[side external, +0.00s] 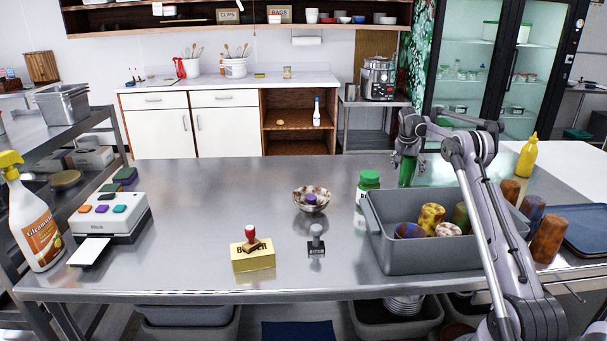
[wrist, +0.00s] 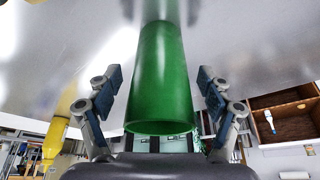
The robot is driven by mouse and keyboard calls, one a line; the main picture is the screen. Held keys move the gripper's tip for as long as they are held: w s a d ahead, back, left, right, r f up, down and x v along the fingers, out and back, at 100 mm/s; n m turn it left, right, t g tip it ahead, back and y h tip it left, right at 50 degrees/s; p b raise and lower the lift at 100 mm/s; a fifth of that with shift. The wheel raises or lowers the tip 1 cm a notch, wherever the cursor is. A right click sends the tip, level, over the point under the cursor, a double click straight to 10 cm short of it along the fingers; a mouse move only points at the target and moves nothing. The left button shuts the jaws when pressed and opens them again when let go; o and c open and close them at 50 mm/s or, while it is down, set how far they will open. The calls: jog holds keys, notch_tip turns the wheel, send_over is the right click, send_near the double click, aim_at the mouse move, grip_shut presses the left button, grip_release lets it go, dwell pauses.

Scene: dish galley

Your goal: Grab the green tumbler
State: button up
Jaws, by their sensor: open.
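The green tumbler (side external: 407,172) stands on the steel table behind the grey bin, at the far side. It also shows large in the wrist view (wrist: 162,75), its smooth green body centred between my fingers. My gripper (side external: 409,150) is at the tumbler in the side view, partly overlapping it. In the wrist view my gripper (wrist: 160,88) is open, with one finger on each side of the tumbler. Visible gaps separate both fingers from its sides.
A grey bin (side external: 385,250) with several patterned cups stands in front, and more cups stand to its right. A green-capped bottle (side external: 368,186) is left of the tumbler. A yellow squeeze bottle (side external: 526,157) is to the right. A patterned bowl (side external: 312,203) sits mid-table.

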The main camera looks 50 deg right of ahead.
jog(key=c, duration=1.3)
